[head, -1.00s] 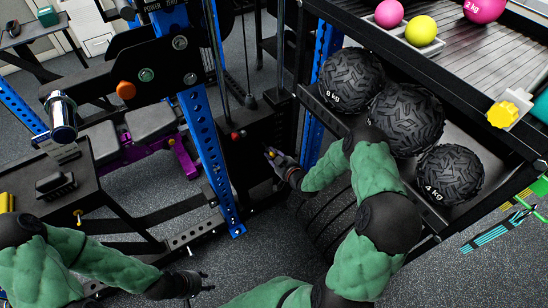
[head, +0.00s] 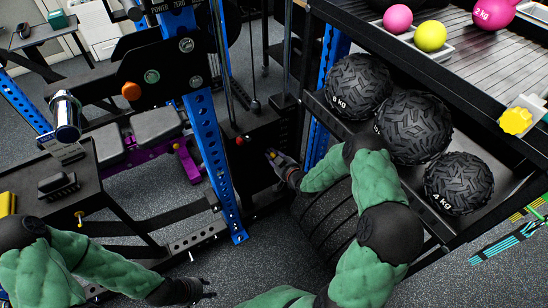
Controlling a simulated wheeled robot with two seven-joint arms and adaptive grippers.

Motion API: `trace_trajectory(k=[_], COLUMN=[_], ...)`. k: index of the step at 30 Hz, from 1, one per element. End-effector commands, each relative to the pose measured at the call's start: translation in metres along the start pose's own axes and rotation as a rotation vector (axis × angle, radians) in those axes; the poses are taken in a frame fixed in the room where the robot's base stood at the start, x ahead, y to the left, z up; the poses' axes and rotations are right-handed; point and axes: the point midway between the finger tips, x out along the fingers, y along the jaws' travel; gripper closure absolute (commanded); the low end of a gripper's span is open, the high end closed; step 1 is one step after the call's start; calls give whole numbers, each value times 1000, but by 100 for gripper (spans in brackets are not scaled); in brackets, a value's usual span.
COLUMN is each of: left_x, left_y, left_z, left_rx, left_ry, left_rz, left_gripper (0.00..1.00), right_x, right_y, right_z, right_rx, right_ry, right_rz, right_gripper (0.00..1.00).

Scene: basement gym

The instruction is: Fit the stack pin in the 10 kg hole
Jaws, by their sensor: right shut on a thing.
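The dark weight stack (head: 258,172) stands low behind the blue rack upright; its plate holes and weight marks are too small to read. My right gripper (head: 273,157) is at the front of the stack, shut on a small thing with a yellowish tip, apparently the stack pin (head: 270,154). The fingers mostly hide it, and I cannot tell whether it touches the stack. A small red knob (head: 240,141) shows on the stack, left of this gripper. My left gripper (head: 207,290) is low over the floor, its fingers apart and empty.
Several black textured balls (head: 410,127) sit on a rack shelf to the right, close beside my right arm. The perforated blue upright (head: 212,165) stands left of the stack. A grey-padded bench (head: 157,125) is further left. Speckled floor (head: 265,240) is clear between my arms.

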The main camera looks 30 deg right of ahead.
Motion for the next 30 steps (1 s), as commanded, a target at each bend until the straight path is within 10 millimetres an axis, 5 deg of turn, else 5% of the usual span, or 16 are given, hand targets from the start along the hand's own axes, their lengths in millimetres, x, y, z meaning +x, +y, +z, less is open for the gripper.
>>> trace_trajectory(k=[17,18,20,30], left_x=[2,2,2,2], left_y=[-1,-1,-1,0], left_z=[0,0,0,0], left_rx=[0,0,0,0], left_ry=[0,0,0,0], left_rz=[0,0,0,0], left_gripper=[60,60,60,60], right_x=[2,2,2,1], right_y=[0,0,0,0], right_z=[-1,-1,-1,0], right_rx=[0,0,0,0], right_ry=[1,0,0,-1], right_rz=[0,0,0,0], right_gripper=[100,69,52,49])
